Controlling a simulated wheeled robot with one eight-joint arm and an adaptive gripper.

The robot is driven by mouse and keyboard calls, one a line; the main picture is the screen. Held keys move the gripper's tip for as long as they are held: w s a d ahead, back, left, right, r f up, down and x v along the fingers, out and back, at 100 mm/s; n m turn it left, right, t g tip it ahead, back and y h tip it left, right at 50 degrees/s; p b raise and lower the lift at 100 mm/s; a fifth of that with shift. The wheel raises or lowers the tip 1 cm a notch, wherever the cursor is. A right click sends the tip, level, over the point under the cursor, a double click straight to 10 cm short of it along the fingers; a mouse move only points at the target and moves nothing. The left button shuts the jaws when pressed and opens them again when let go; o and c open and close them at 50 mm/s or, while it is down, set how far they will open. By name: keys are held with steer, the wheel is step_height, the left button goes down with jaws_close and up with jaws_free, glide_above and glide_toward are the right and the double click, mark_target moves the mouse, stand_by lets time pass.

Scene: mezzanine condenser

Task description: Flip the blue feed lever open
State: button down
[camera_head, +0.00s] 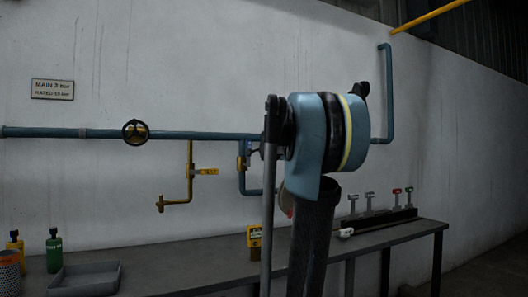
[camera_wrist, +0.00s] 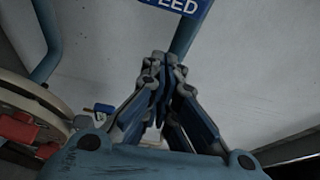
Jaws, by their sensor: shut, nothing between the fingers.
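My gripper (camera_wrist: 163,62) is shut and empty in the wrist view, its dark blue fingers meeting at the tips. A blue plate lettered with part of a word ending "EED" (camera_wrist: 178,5) shows just beyond the fingertips, cut by the top edge. I cannot tell whether it is the feed lever itself or its label, or whether the fingers touch it. In the head view, a brass valve (camera_head: 242,162) sits on the blue pipe bend left of my arm. My arm hides the area right of it and my gripper, so the lever's position is unclear.
Below runs a grey bench (camera_head: 195,265) with a tray (camera_head: 85,281), bottles and a row of small levers (camera_head: 370,205). A pale wheel (camera_wrist: 30,110) is close left of my gripper.

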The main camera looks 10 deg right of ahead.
steer(key=shift+s+a, duration=0.1)
steer(key=shift+s, duration=1.1)
steer(key=s+a+f+n+g+y, duration=0.1)
steer(key=s+a+f+n+g, duration=0.15)
steer(key=s+f, duration=0.5)
steer(key=s+a+f+n+g+y, duration=0.2)
steer(key=s+a+f+n, duration=0.15)
steer(key=f, duration=0.65)
steer(key=s+a+f+n+g+y, duration=0.1)
steer(key=s+a+f+n+g, duration=0.2)
steer(key=s+f, duration=0.45)
steer(key=s+d+f+n+g+h, duration=0.1)
steer(key=s+f+n+g, duration=0.7)
steer(key=s+f, duration=1.7)
step_height(320, 180, down, 2)
steer(key=shift+s+d+f+n+h, duration=0.15)
steer(key=shift+s+d+n+h, duration=0.25)
steer(key=shift+n, duration=0.6)
